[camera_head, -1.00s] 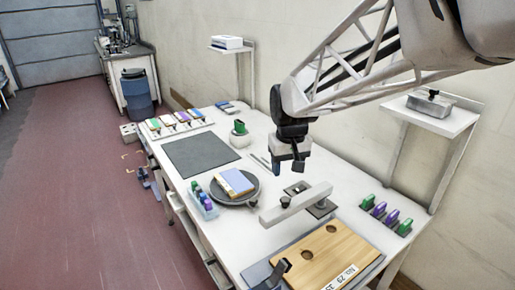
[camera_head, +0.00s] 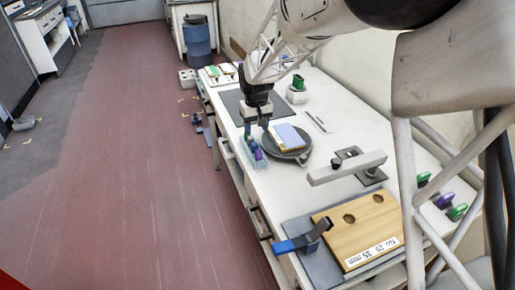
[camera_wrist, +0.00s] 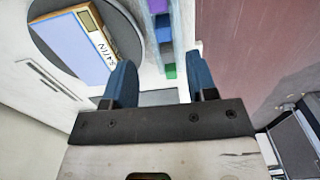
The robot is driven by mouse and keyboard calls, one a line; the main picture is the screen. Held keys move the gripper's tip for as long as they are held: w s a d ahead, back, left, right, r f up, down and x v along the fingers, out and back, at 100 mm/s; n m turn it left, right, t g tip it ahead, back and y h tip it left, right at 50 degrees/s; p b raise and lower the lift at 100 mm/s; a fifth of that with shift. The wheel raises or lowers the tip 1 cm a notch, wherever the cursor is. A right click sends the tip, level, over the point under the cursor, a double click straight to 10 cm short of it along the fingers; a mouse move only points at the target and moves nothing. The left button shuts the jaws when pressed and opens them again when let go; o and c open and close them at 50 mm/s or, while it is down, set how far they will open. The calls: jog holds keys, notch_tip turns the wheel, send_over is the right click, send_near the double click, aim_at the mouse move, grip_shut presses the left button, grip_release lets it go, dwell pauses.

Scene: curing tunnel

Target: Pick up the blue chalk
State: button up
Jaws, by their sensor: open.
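My gripper (camera_head: 256,128) is open and empty above the left edge of the white workbench, over the far end of a pale chalk tray (camera_head: 246,158). In the wrist view my gripper (camera_wrist: 160,62) has its two blue fingers apart, with the tray between and beyond them. The tray holds purple chalk (camera_wrist: 157,6), a darker blue-violet piece (camera_wrist: 163,24) and green chalk (camera_wrist: 170,71). The blue-violet piece also shows in the head view (camera_head: 258,154). I cannot tell for sure whether it is the blue chalk. The gripper hides part of the tray in the head view.
A round dark plate (camera_head: 300,156) with a blue-covered box (camera_head: 286,136) stands right of the tray. Nearer are a light bar fixture (camera_head: 345,170) and a wooden board (camera_head: 358,232) with a blue-handled clamp (camera_head: 300,240). Red floor lies left of the bench.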

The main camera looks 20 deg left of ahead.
aim_at(255, 143)
jog(key=shift+a+f, duration=0.2)
jog(key=shift+a, duration=0.2)
jog(key=shift+f, duration=0.1)
jog(key=shift+f, duration=1.15)
jog(key=shift+f, duration=0.15)
jog(key=shift+w+f, duration=0.1)
jog(key=shift+f, duration=2.4)
jog(key=shift+c, duration=0.4)
